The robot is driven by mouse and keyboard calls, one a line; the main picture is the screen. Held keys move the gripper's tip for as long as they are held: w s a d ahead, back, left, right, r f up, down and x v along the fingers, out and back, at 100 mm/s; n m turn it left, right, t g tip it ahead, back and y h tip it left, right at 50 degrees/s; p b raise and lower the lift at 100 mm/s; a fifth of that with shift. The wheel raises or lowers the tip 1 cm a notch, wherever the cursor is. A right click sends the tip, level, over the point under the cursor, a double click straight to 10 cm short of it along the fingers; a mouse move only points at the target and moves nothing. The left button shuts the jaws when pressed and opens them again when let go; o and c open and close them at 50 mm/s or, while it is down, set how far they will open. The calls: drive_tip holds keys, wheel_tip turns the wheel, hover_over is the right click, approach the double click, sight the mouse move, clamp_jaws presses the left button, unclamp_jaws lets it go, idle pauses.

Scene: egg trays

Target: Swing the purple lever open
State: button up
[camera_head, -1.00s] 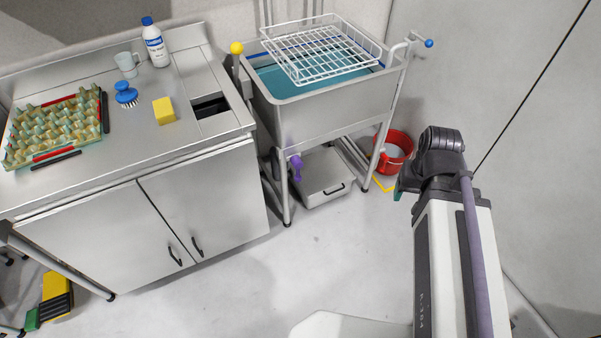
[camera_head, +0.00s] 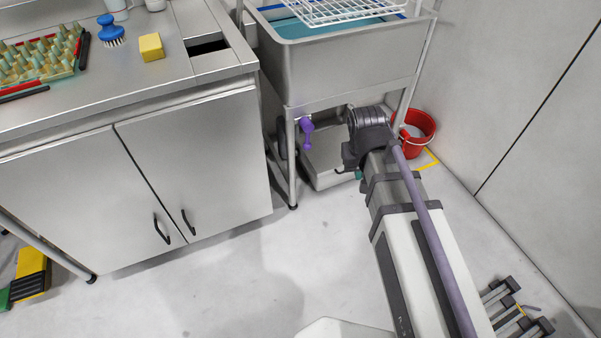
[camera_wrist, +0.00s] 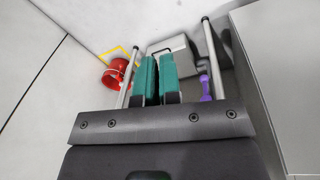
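The purple lever (camera_head: 307,132) hangs below the front left of the steel basin (camera_head: 330,75), its handle pointing down. In the wrist view the purple lever (camera_wrist: 205,88) stands to the right of my gripper's fingers, beside a steel leg, with clear space between. My gripper (camera_wrist: 157,60) has two teal fingers side by side with a narrow gap and nothing between them. In the head view my arm hides most of the gripper; only a bit of teal shows right of the lever. The lever is untouched.
A grey box (camera_head: 322,178) lies on the floor under the basin. A red bucket (camera_head: 413,134) stands right of it by yellow floor tape. The basin's legs flank this space. A steel cabinet (camera_head: 190,160) is at left. The floor in front is open.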

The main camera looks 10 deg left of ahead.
drive_tip(key=w+a+f+b, duration=0.2)
drive_tip(key=a+f+b, duration=0.2)
drive_tip(key=f, duration=0.1)
drive_tip(key=w+a+f+n+t+b, duration=0.1)
drive_tip(key=w+a+f+b, duration=0.1)
drive_tip(key=a+f+b, duration=0.2)
drive_tip(key=w+a+f+n+t+b, duration=0.1)
drive_tip(key=w+a+f+b, duration=0.1)
drive_tip(key=a+f+b, duration=0.2)
drive_tip(key=shift+a+f, duration=0.2)
drive_tip(key=shift+f, duration=0.8)
clamp_jaws()
drive_tip(key=w+a+f+n+t+b, duration=0.2)
drive_tip(key=w+a+f+b, duration=0.3)
drive_tip(key=a, duration=0.3)
drive_tip(key=w+a+r+t, duration=0.2)
drive_tip(key=w+a+r, duration=0.1)
drive_tip(key=w+a, duration=0.1)
drive_tip(key=shift+a+t+y, duration=0.2)
drive_tip(key=shift+t+y, duration=0.1)
drive_tip(key=shift+t, duration=0.1)
drive_tip(key=w+d+f+b, duration=0.3)
drive_tip(key=w+f+b, duration=0.4)
drive_tip(key=w, duration=0.2)
drive_tip(key=shift+w, duration=0.2)
